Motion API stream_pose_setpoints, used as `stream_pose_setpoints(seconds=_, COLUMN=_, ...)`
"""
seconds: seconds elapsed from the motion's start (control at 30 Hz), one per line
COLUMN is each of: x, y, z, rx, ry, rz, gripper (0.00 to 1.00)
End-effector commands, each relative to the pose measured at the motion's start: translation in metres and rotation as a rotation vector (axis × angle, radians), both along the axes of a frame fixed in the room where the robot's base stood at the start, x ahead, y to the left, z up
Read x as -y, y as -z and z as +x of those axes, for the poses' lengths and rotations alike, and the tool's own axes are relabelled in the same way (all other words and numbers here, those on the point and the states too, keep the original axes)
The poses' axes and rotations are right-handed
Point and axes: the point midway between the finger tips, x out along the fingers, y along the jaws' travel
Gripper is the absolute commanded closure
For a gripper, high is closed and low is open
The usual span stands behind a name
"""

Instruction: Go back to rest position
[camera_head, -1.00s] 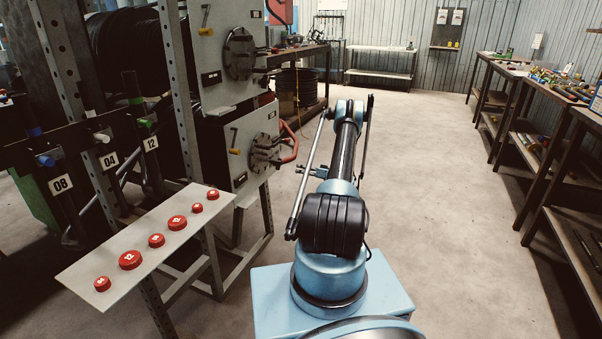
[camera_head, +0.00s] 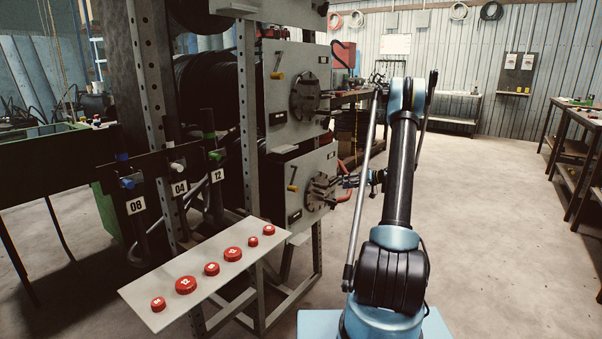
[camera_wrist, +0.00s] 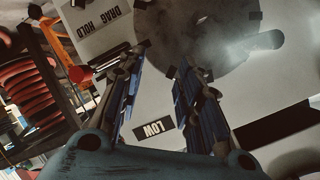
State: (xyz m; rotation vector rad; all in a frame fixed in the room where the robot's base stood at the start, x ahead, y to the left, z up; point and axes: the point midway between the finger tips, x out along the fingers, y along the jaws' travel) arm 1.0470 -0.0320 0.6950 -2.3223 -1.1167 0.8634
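My gripper (camera_head: 350,181) is out at the end of my arm, in front of the lower crimper's round head (camera_head: 321,192). In the wrist view its two fingers (camera_wrist: 158,95) are spread apart with nothing between them. Beyond them is the pale machine panel (camera_wrist: 170,75), with the round metal head (camera_wrist: 195,30) at the top and labels reading LOW and DRAG HOLD, upside down. I cannot tell whether the fingertips touch the panel. My arm is stretched forward, not folded.
A sloped plate (camera_head: 190,293) with several red buttons stands at the front left. Numbered hose holders (camera_head: 180,188) are behind it. An upper crimper unit (camera_head: 297,90) sits above the lower one. Workbenches (camera_head: 575,140) line the right. The floor right of my arm is clear.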

Motion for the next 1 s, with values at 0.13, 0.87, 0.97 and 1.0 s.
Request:
stream_pose_setpoints(seconds=0.13, x=-0.016, y=-0.031, z=-0.022, rx=-0.054, ry=-0.004, rz=-0.043, gripper=0.68)
stream_pose_setpoints(seconds=0.87, x=-0.071, y=-0.133, z=-0.169, rx=-0.292, ry=0.023, rz=-0.268, gripper=0.68)
stream_pose_setpoints(seconds=0.97, x=-0.076, y=-0.142, z=-0.194, rx=-0.321, ry=0.032, rz=-0.302, gripper=0.68)
stream_pose_setpoints(seconds=1.0, x=-0.078, y=-0.144, z=-0.204, rx=-0.332, ry=0.035, rz=-0.314, gripper=0.68)
